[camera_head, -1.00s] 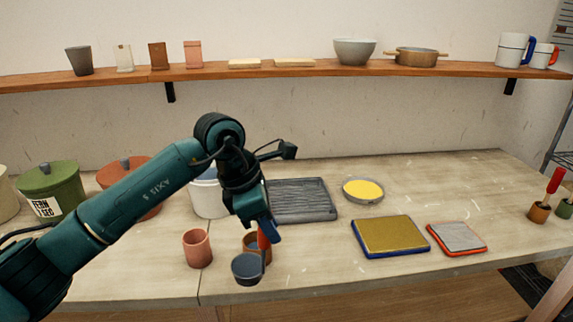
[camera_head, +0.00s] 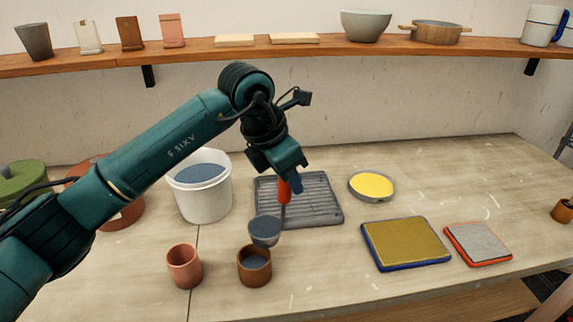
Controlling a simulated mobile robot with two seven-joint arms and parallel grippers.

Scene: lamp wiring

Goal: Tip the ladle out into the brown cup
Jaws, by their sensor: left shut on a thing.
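My left gripper (camera_head: 287,182) is shut on the red handle of the ladle (camera_head: 265,231). The ladle's grey bowl hangs just above and behind the rim of the brown cup (camera_head: 254,274), slightly to its right. Blue-grey stuff shows in the ladle's bowl, which looks close to level. The brown cup stands upright on the table and holds similar blue-grey stuff inside. My right gripper is not in view.
A pink cup (camera_head: 184,267) stands left of the brown cup. A white bucket (camera_head: 204,204) with blue-grey contents stands behind. A ribbed grey tray (camera_head: 322,204) lies behind the ladle. Framed pads (camera_head: 405,243) lie to the right.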

